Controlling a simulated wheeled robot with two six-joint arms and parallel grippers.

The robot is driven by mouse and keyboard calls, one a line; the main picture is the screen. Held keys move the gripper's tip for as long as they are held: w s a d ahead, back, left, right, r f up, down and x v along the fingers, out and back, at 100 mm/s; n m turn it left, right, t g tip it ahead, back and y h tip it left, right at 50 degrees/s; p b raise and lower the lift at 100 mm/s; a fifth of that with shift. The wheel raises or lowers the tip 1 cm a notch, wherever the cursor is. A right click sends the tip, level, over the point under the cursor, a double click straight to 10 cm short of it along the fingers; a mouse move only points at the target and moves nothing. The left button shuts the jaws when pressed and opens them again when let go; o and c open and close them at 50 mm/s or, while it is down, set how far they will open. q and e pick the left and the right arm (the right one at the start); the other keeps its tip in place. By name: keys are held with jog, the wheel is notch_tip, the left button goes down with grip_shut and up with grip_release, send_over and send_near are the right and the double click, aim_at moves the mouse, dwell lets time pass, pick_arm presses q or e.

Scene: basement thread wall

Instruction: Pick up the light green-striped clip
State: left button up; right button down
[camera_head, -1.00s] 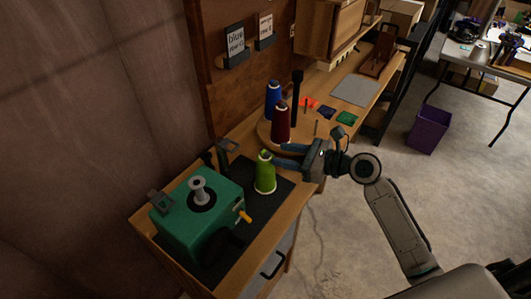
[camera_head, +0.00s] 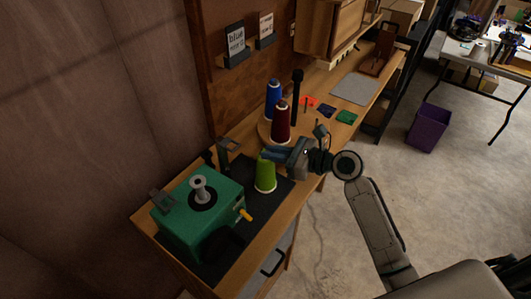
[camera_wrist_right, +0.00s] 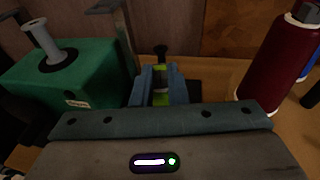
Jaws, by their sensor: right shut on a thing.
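The light green cone (camera_head: 265,178) stands on the dark mat beside the green machine, its top covered by my right gripper. My right gripper (camera_head: 273,154) comes in from the right with its blue fingers closed around the cone's top. In the right wrist view the fingers (camera_wrist_right: 160,88) are close together, with light green showing between them and a small black knob just beyond. I cannot make out a separate green-striped clip; the fingers hide most of what they hold. My left gripper is out of view.
The green machine (camera_head: 197,217) with a grey spindle stands left of the cone. A dark red cone (camera_head: 281,122) and a blue cone (camera_head: 272,97) stand close behind the gripper. The bench is clearer around the grey sheet (camera_head: 354,90).

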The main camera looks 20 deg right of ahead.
jog(key=shift+r, duration=0.45)
notch_tip(320, 180, up, 3)
jog(key=s+r, duration=0.1)
jog(key=s, duration=1.5)
jog(key=shift+d+b, duration=0.45)
jog(key=shift+r, duration=0.15)
